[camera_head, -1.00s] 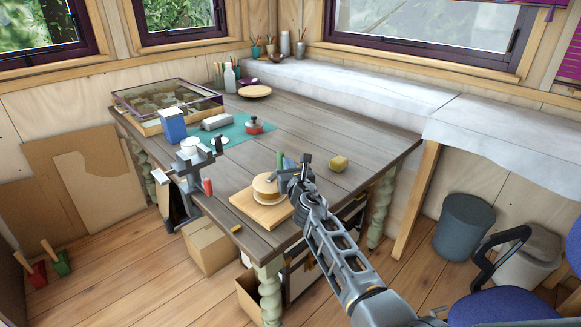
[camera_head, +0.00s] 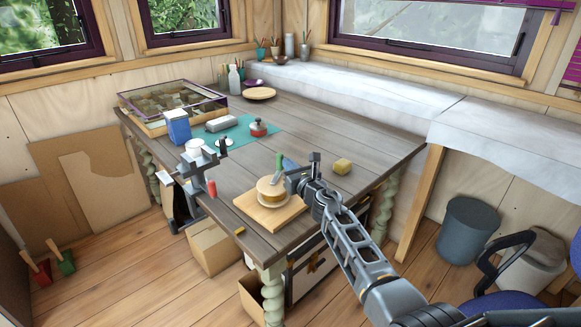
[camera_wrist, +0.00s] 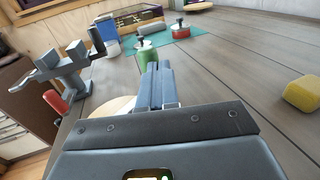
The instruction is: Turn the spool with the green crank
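The spool (camera_head: 270,188) is pale wood and stands on a square wooden board (camera_head: 256,214) near the table's front corner. The green crank handle (camera_head: 279,161) stands upright above the spool's far side. In the wrist view the green handle (camera_wrist: 148,56) shows just past my fingertips, slightly to the left. My gripper (camera_head: 289,181) comes in from the right, low beside the handle. In the wrist view my gripper's fingers (camera_wrist: 160,72) lie close together with nothing seen between them. I cannot tell whether they touch the handle. The spool is mostly hidden behind the gripper in the wrist view.
A grey clamp-like stand (camera_head: 200,170) with a red handle is left of the board. A yellow block (camera_head: 342,166) lies to the right. A teal mat (camera_head: 238,133) with a red-based pot (camera_head: 258,128) and a blue box (camera_head: 178,126) are behind. The table's middle is clear.

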